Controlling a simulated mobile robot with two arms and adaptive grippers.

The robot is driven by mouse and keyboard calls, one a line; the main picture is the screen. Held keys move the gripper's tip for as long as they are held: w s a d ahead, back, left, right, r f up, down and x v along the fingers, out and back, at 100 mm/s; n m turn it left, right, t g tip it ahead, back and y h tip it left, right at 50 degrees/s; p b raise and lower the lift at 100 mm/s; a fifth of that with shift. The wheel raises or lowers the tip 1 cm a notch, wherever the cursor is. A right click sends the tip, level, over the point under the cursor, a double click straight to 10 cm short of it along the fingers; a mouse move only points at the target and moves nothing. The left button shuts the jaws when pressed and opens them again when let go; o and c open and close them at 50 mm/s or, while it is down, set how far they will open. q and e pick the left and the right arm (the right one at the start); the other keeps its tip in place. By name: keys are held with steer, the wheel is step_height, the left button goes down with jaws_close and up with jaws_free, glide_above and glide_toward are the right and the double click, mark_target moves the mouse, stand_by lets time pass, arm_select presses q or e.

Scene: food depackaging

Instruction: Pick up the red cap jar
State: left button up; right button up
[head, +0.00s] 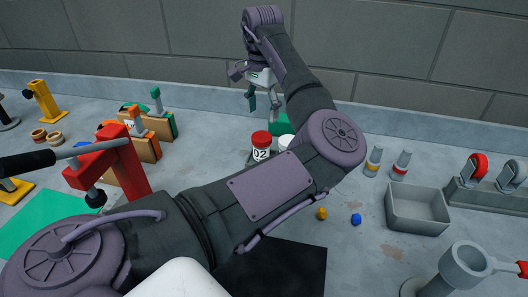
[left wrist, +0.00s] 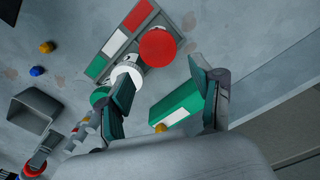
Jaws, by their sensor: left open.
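The red cap jar (head: 261,145), labelled 02, stands upright near the middle of the bench in the head view. In the left wrist view its round red cap (left wrist: 158,47) shows from above. A white-capped jar (head: 285,142) stands beside it, partly hidden by my arm; it also shows in the left wrist view (left wrist: 128,73). My left gripper (head: 262,103) is open and empty, above and behind the red cap jar in the head view. In the left wrist view the cap lies beyond the open fingers (left wrist: 161,70). My right gripper is not in view.
A rack (left wrist: 123,40) with coloured squares lies by the jars. A green box (left wrist: 178,104) is near the fingers. A grey bin (head: 417,209) stands right, a red clamp tool (head: 110,160) left. Small yellow (head: 321,214) and blue (head: 356,219) pieces lie in front.

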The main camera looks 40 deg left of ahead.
mark_target(262, 136)
arm_select(q)
step_height(262, 136, down, 3)
steer(key=shift+d+r, duration=0.1)
steer(key=shift+r, duration=0.1)
steer(key=shift+f, duration=0.5)
steer(key=f, duration=0.1)
steer(key=f+p, duration=0.1)
steer(key=f, duration=0.2)
steer(key=shift+s+f+p, duration=0.25)
steer(key=shift+p, duration=0.1)
steer(key=shift+f, duration=0.3)
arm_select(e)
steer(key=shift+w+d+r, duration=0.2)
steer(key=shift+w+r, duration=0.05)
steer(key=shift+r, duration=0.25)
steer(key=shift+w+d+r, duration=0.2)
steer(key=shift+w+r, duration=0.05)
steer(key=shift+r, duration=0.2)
arm_select(q)
steer(key=c, duration=0.8)
steer(key=shift+c, duration=0.2)
steer(key=shift+r, duration=0.1)
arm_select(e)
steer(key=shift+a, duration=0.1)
